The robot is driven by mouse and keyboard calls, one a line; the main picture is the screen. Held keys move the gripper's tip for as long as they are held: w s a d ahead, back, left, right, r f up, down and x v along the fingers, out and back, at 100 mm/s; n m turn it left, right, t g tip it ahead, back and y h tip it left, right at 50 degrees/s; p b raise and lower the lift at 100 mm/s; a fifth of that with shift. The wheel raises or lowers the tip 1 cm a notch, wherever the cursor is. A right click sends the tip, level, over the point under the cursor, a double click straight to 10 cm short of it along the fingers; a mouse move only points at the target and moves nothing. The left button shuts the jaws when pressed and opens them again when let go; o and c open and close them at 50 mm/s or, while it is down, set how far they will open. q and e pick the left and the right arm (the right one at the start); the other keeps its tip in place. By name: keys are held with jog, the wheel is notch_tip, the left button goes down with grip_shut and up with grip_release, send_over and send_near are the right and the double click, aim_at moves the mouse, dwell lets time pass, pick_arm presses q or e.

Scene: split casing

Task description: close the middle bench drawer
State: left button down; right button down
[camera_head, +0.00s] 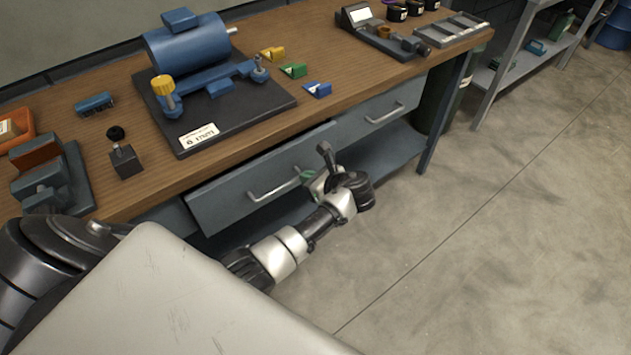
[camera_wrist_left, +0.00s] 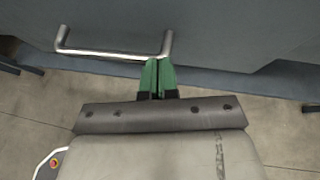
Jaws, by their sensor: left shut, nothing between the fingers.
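The middle bench drawer (camera_head: 235,198) has a grey-blue front with a silver bar handle (camera_head: 272,188). Its front stands out from the bench, so the drawer is partly open. In the left wrist view the drawer front (camera_wrist_left: 220,35) fills the top, with the handle (camera_wrist_left: 110,54) at upper left. My left gripper (camera_head: 308,176) is at the right end of the handle, in front of the drawer. Its green fingers (camera_wrist_left: 158,78) are shut with nothing between them. Their tips are close to the handle's right end; I cannot tell if they touch. My right gripper is not in view.
The right drawer (camera_head: 375,117) looks flush with the bench. The wooden benchtop (camera_head: 330,60) holds a blue motor (camera_head: 187,45) on a black plate, small coloured blocks and other tools. A lower shelf (camera_head: 385,150) lies under the bench. The concrete floor (camera_head: 500,230) on the right is clear.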

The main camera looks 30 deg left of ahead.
aim_at(293, 167)
pick_arm(q)
jog(key=a, duration=0.1)
jog(key=w+a, duration=0.1)
jog(key=a, duration=0.1)
jog(key=a+p, duration=0.1)
jog(key=shift+w+a+r, duration=0.1)
jog(key=shift+w+a, duration=0.05)
jog(key=shift+w, duration=0.25)
